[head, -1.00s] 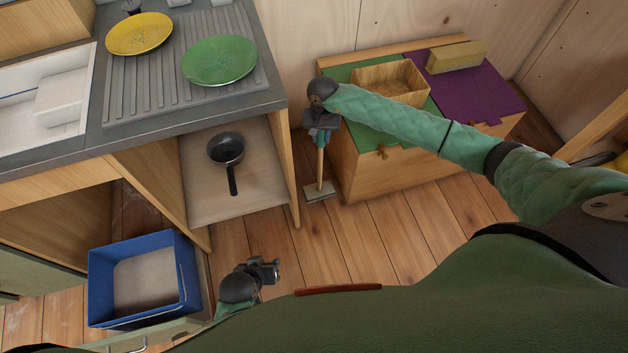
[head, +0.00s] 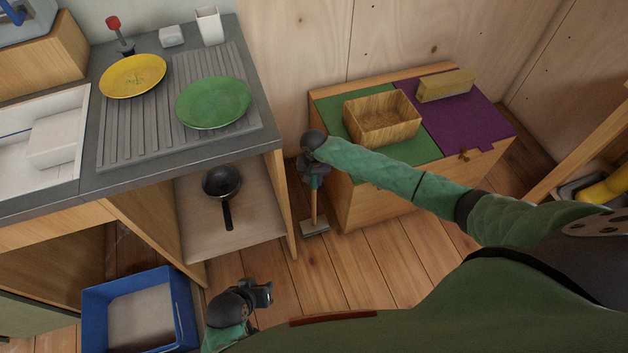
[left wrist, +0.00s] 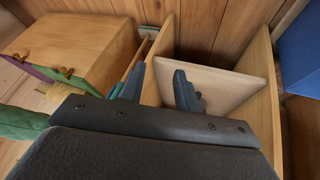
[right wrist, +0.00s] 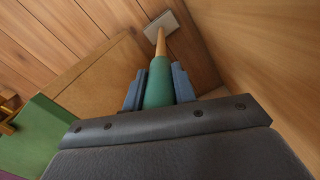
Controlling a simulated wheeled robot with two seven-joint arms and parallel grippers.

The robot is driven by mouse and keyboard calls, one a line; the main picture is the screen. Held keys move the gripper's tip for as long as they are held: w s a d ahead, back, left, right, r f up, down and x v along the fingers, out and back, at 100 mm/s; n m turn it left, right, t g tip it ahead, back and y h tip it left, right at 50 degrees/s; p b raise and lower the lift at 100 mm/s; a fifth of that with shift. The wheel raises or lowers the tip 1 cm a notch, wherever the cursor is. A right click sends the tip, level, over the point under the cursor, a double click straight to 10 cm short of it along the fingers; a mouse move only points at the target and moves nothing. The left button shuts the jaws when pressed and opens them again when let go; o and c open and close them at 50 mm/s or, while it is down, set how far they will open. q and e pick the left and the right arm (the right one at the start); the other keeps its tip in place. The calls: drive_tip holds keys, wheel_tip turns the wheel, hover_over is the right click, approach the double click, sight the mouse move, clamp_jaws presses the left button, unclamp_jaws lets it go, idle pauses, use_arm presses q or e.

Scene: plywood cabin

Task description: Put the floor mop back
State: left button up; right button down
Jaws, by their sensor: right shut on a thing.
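The floor mop (head: 314,208) stands upright in the gap between the counter unit and the wooden chest, its pale flat head (head: 314,228) low by the floor. My right gripper (head: 314,182) is shut on the mop's handle near its top. In the right wrist view, the mop's green grip (right wrist: 159,82) sits between the two fingers, with the wooden shaft and head beyond it. My left gripper (head: 268,291) is empty and open at the bottom of the head view; its fingers show apart in the left wrist view (left wrist: 158,85).
The chest (head: 390,185) with green and purple lids carries a wooden box (head: 382,130) and a yellowish block (head: 445,86). The counter (head: 60,150) holds yellow and green plates; a pan (head: 221,184) lies on the shelf below. A blue crate (head: 95,320) stands lower left. Floor in front is clear.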

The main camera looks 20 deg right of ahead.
drive_tip(key=shift+f, duration=0.5)
use_arm(q)
drive_tip(key=shift+r, duration=0.25)
drive_tip(key=shift+f, duration=0.3)
use_arm(e)
drive_tip(key=shift+f, duration=0.1)
drive_tip(key=c, duration=1.1)
unclamp_jaws()
use_arm(q)
drive_tip(key=shift+f, duration=0.45)
drive_tip(key=shift+r, duration=0.2)
